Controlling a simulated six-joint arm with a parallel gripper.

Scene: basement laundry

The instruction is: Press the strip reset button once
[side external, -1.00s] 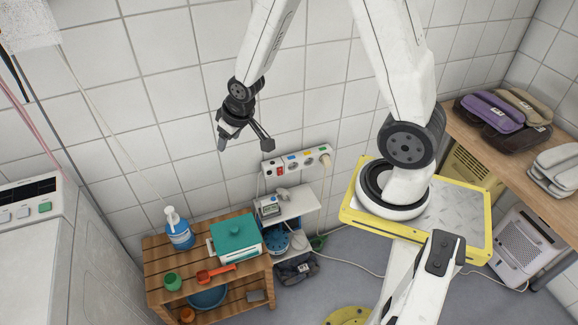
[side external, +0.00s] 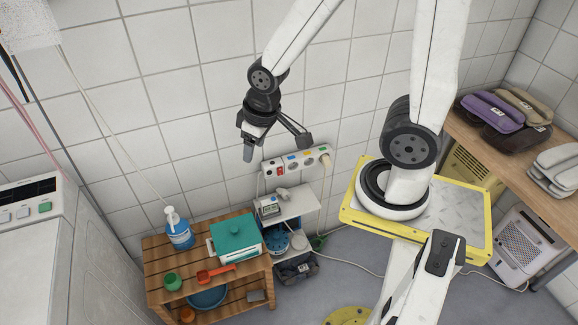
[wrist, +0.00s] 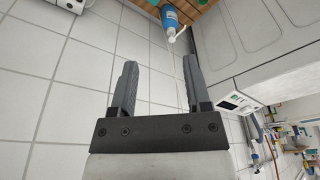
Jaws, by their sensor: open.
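The white power strip (side external: 311,157) is fixed to the tiled wall, tilted up to the right. It has a small dark round button (side external: 268,172) at its left end, a red switch (side external: 280,170) beside it, and several sockets. Which one is the reset button is too small to tell for sure. My gripper (side external: 276,147) is open and empty, just above the strip's left part in the picture; I cannot tell its distance from the wall. In the wrist view my gripper (wrist: 158,78) shows both fingers apart, with only tiles between them.
A wooden shelf (side external: 160,258) below left holds a blue bottle (side external: 179,232) and a teal-lidded box (side external: 235,237). A small white shelf (side external: 301,203) stands under the strip. A plug (side external: 325,159) and cord sit at the strip's right end. The wall above is clear.

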